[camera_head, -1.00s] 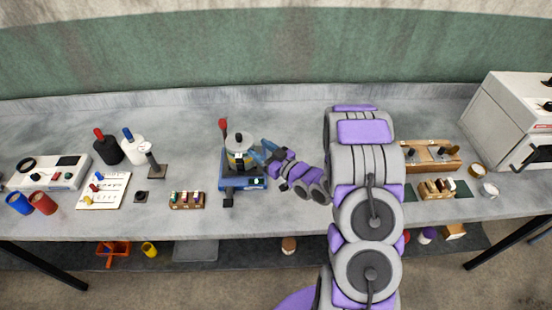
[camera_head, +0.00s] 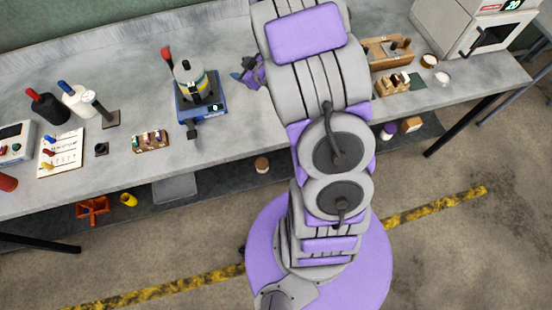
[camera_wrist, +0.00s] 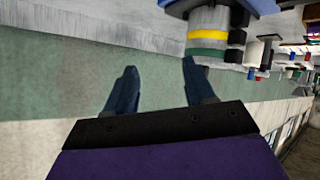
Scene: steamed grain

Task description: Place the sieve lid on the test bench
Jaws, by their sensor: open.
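The sieve stack (camera_head: 194,92) stands upright on a blue-based shaker (camera_head: 205,112) on the test bench (camera_head: 240,125). A light lid (camera_head: 182,69) with a dark knob sits on top of the stack. My gripper (camera_head: 235,76) is right of the stack, apart from it, and partly hidden by my arm. In the wrist view my gripper (camera_wrist: 160,68) has its fingers spread with nothing between them. The stack (camera_wrist: 207,38) appears there upside down, beyond the right finger, with yellow and green bands.
Black and white bottles (camera_head: 78,99), a stand (camera_head: 105,112) and a small rack (camera_head: 150,141) are left of the shaker. A wooden rack (camera_head: 388,54) and a white oven (camera_head: 470,28) are at the right.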

